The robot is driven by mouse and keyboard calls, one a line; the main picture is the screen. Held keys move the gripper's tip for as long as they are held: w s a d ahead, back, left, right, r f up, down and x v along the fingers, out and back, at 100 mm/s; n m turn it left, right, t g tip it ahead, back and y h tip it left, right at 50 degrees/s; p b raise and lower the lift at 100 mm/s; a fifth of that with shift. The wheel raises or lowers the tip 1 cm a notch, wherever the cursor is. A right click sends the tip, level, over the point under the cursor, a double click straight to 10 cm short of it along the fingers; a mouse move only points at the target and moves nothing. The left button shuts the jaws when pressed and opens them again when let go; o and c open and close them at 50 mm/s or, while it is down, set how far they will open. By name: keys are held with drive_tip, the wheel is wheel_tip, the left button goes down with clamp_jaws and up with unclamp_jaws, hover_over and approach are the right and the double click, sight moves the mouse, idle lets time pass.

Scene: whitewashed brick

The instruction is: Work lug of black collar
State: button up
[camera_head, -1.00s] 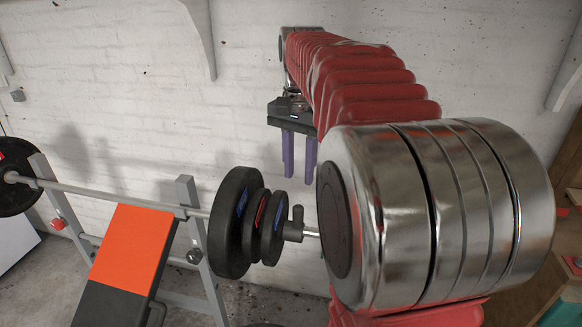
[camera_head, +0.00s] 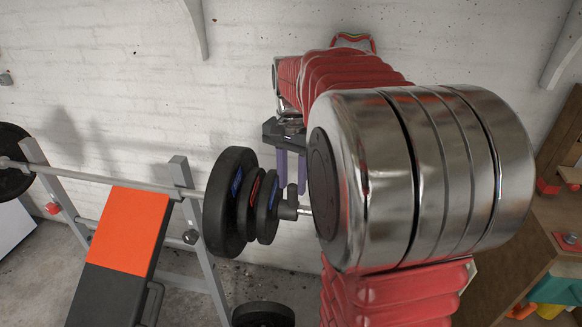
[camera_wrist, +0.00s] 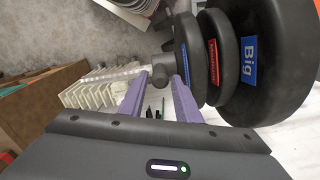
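The black collar (camera_head: 288,209) sits on the bar's end, against the outer side of the weight plates. Its lug (camera_head: 291,191) sticks upward in the head view. My gripper (camera_head: 292,184) has two purple fingers pointing down, set apart, with the tips right above the collar and close to the lug. In the wrist view the collar (camera_wrist: 163,66) shows just beyond the fingertips of my gripper (camera_wrist: 153,78), nearer the right finger. Nothing is held between the fingers. I cannot tell whether they touch the lug.
Black plates (camera_head: 229,202) with blue and red labels stand close left of the collar. The barbell (camera_head: 110,182) rests on a grey rack beside an orange and black bench (camera_head: 130,229). A white brick wall is behind. A wooden unit (camera_head: 525,240) stands at right.

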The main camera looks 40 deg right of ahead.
sight(289, 202)
drive_tip(key=shift+f, duration=2.25)
drive_tip(key=shift+c, duration=0.3)
clamp_jaws()
